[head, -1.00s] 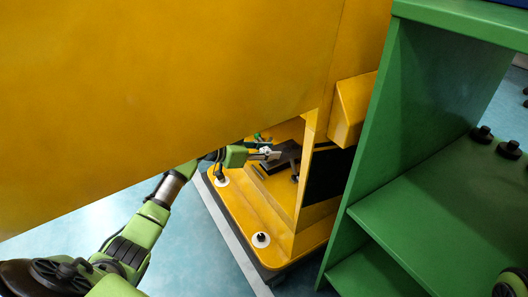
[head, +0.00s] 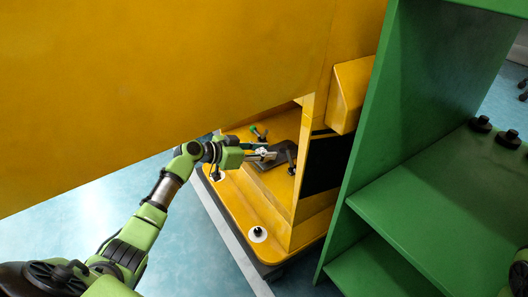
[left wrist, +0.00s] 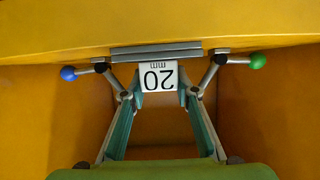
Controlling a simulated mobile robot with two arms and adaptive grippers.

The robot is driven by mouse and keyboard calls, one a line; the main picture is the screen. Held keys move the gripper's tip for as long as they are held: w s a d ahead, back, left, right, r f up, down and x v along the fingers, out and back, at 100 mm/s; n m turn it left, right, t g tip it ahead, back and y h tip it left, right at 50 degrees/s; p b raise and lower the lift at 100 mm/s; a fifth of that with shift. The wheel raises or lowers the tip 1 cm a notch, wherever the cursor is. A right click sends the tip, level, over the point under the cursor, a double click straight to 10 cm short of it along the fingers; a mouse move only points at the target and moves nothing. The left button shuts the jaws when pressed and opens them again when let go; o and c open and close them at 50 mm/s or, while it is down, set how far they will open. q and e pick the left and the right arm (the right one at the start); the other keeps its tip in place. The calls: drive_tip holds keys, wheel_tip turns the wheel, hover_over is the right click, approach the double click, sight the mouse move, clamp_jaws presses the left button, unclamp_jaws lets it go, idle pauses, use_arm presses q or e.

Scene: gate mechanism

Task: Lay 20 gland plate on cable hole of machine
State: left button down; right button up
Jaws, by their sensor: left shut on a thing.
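My left gripper (head: 262,153) is at the yellow machine's lower opening, shut on the gland plate. In the left wrist view its fingertips (left wrist: 159,84) close around a white tag reading "20 mm", upside down. The grey edge of the gland plate (left wrist: 155,52) shows just beyond the tag. In the head view the plate (head: 277,157) is dark and lies low over the machine's yellow ledge. The cable hole cannot be made out, and I cannot tell whether the plate touches the ledge. My right gripper is not in view.
The yellow machine (head: 150,90) overhangs the arm. A green shelf unit (head: 420,210) stands at right.

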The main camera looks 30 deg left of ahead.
use_arm(q)
drive_tip(key=c, duration=1.5)
unclamp_jaws()
drive_tip(key=shift+f, duration=0.15)
drive_tip(key=v, duration=1.2)
